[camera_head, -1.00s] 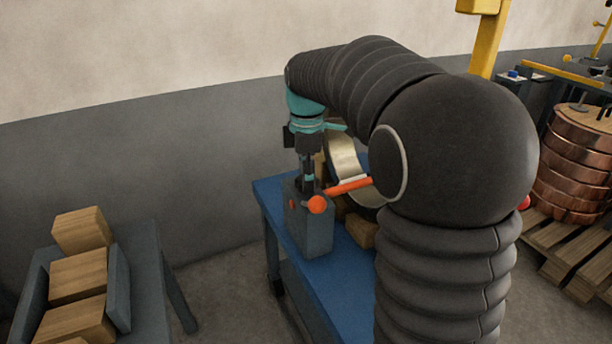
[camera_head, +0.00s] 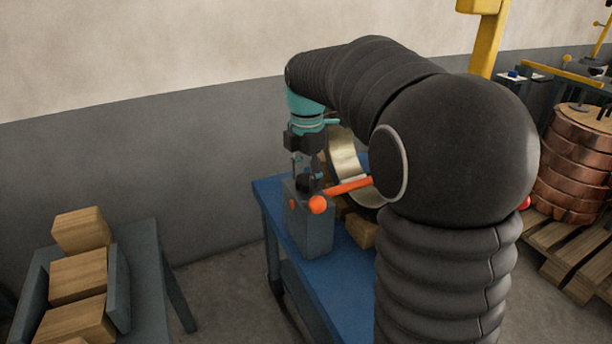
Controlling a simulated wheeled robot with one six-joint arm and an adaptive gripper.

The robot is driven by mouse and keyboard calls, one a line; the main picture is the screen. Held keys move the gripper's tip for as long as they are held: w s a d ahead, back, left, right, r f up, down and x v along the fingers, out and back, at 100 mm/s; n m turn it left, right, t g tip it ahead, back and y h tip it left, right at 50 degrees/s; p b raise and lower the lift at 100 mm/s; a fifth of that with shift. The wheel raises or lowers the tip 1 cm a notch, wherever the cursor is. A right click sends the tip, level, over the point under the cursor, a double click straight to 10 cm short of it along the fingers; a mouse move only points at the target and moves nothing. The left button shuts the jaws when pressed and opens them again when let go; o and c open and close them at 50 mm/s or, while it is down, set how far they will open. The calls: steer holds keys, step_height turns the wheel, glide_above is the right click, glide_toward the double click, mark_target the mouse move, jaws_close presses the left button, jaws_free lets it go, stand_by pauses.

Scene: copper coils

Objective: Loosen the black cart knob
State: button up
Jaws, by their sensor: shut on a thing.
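The black knob (camera_head: 303,184) sits on top of a grey box (camera_head: 312,232) at the near left end of the blue cart (camera_head: 272,190). My gripper (camera_head: 304,174) points down from above and is shut on the knob. The fingers are small in the picture, and their far side is hidden. An orange handle (camera_head: 348,187) with a round orange end sticks out beside the box.
A metal coil (camera_head: 345,158) and wooden blocks (camera_head: 362,231) rest on the cart behind the box, partly covered by my arm. A grey stand with wooden blocks (camera_head: 78,278) is at left. Copper coils (camera_head: 572,165) on a pallet stand at right.

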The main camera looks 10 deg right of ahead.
mark_target(307, 180)
steer(key=shift+f, duration=0.1)
steer(key=o, duration=1.2)
steer(key=shift+c, duration=0.2)
steer(key=shift+r, duration=0.2)
step_height(307, 180, up, 12)
steer(key=shift+s+f, duration=0.15)
